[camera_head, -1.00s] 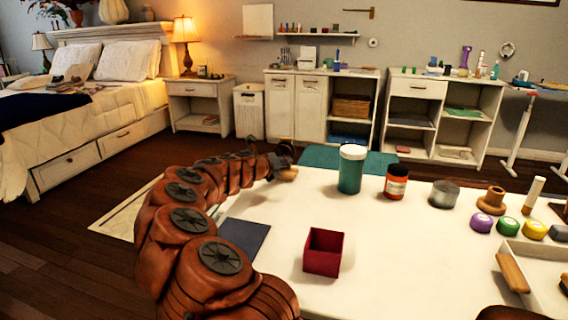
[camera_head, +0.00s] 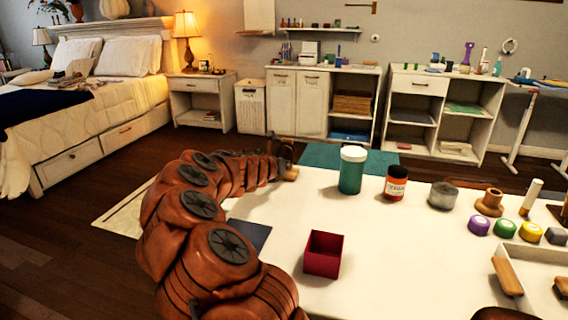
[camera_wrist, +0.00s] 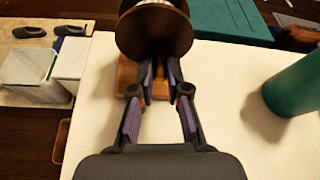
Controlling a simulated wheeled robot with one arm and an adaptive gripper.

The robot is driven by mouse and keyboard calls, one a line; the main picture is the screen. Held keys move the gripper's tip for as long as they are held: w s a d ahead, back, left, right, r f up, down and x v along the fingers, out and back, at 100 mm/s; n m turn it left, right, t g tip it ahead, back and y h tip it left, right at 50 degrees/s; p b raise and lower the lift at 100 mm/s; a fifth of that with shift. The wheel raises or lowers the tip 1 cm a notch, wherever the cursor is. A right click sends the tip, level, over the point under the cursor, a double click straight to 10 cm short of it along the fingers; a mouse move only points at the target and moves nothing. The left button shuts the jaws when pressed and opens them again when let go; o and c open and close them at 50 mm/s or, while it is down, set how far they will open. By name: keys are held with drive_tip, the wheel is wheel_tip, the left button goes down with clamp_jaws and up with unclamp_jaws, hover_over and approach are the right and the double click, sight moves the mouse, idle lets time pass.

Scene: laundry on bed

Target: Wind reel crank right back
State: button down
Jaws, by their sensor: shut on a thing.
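The reel (camera_wrist: 155,30) stands at the top of the wrist view, with dark brown round flanges and a pale winding between them. Its wooden base (camera_wrist: 128,77) sits on the white table. In the head view the reel (camera_head: 285,150) is small and dark at the far left table edge, partly hidden by my arm. My gripper (camera_wrist: 160,80) is at the reel's near side, its fingers close together and shut on the crank, which is mostly hidden between them. I cannot tell the crank's exact angle.
A teal jar (camera_head: 351,172) stands right of the reel; it is also close in the wrist view (camera_wrist: 296,88). An orange bottle (camera_head: 396,184), grey tin (camera_head: 443,196) and open red box (camera_head: 322,256) are on the table.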

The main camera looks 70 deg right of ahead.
sight(275, 152)
drive_tip(key=shift+w+f+m+t+b, duration=0.2)
drive_tip(key=shift+m+t+b, duration=0.55)
drive_tip(key=shift+m, duration=0.45)
drive_tip(key=shift+w+m+t+b, duration=0.3)
drive_tip(key=shift+m+t+b, duration=0.5)
drive_tip(key=shift+m+t, duration=0.1)
drive_tip(key=m+t+b, duration=0.1)
drive_tip(key=m+b, duration=0.1)
drive_tip(key=m+t+b, duration=0.2)
drive_tip(key=shift+w+r+m, duration=0.15)
drive_tip(key=shift+w+m, duration=0.15)
drive_tip(key=shift+w, duration=0.1)
drive_tip(key=m+b, duration=0.1)
drive_tip(key=m+t+h+b, duration=0.1)
drive_tip(key=m, duration=0.1)
drive_tip(key=m+b, duration=0.1)
drive_tip(key=shift+w+a+r+t, duration=0.1)
drive_tip(key=shift+w+r+t, duration=0.2)
drive_tip(key=shift+r+t, duration=0.1)
drive_tip(key=m+h+b, duration=0.1)
drive_tip(key=m, duration=0.1)
drive_tip(key=m+h+b, duration=0.1)
drive_tip(key=m, duration=0.1)
drive_tip(key=shift+r, duration=0.4)
drive_tip(key=shift+r+m+h, duration=0.25)
drive_tip(key=shift+m+h, duration=0.15)
drive_tip(key=shift+m, duration=0.7)
drive_tip(key=shift+t+b, duration=0.25)
drive_tip(key=shift+b, duration=0.05)
